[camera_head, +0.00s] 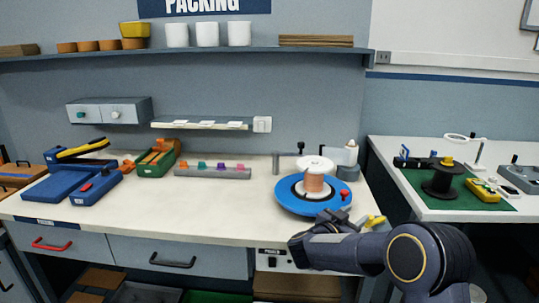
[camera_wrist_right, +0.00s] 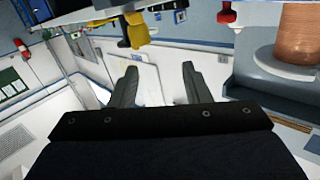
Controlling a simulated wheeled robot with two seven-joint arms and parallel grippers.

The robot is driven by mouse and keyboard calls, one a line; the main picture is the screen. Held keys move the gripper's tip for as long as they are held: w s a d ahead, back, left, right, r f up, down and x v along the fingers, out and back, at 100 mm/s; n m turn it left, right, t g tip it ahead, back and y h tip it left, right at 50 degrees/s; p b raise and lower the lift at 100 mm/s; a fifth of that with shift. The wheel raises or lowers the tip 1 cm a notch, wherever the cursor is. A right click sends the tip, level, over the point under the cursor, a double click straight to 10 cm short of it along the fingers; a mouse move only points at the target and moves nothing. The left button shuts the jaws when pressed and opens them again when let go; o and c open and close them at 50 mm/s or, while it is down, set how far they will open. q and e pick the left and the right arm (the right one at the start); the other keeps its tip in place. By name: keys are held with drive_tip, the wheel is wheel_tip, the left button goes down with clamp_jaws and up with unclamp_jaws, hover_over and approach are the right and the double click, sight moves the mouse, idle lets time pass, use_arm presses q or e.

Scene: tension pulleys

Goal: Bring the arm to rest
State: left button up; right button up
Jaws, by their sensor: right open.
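My right arm comes in from the lower right of the head view. Its dark right gripper (camera_head: 338,220) is in front of the bench's front edge, below the blue turntable (camera_head: 281,196). In the right wrist view the two fingers of the gripper (camera_wrist_right: 159,72) stand apart with nothing between them. A spool of copper wire (camera_head: 314,183) with a white top stands on the turntable. Its copper winding (camera_wrist_right: 297,35) shows at the upper right of the wrist view, clear of the fingers. My left gripper is not in view.
A yellow lever (camera_head: 374,220) is close to my right gripper and also shows in the wrist view (camera_wrist_right: 136,30). A red knob (camera_head: 346,195) sits at the turntable's edge. Drawers with handles (camera_head: 173,263) are below. The bench middle (camera_head: 225,205) is clear. A side table (camera_head: 450,213) stands right.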

wheel_tip(320, 180, up, 12)
drive_tip(key=s+n+t+y+p, duration=0.25)
drive_tip(key=n+t+y, duration=0.2)
drive_tip(key=y, duration=0.45)
drive_tip(key=s+a+r+n+g+y+p, duration=0.1)
drive_tip(key=s+a+n+y, duration=0.1)
drive_tip(key=s+a+y, duration=0.3)
drive_tip(key=s+a+r+n+y+p, duration=0.1)
drive_tip(key=s+n+y, duration=0.1)
drive_tip(key=s, duration=0.6)
drive_tip(key=s+a+f+g+y+p, duration=0.1)
drive_tip(key=s+f+g, duration=0.3)
drive_tip(key=s, duration=0.9)
drive_tip(key=s+a+f+n+g+p, duration=0.1)
drive_tip(key=s+f+g, duration=0.3)
drive_tip(key=s, duration=0.9)
wheel_tip(320, 180, down, 2)
drive_tip(key=shift+y+p, duration=0.35)
drive_tip(key=shift+y, duration=0.05)
drive_tip(key=shift+o, duration=0.5)
drive_tip(key=shift+w+r+n+g, duration=0.1)
drive_tip(key=shift+n+g, duration=0.15)
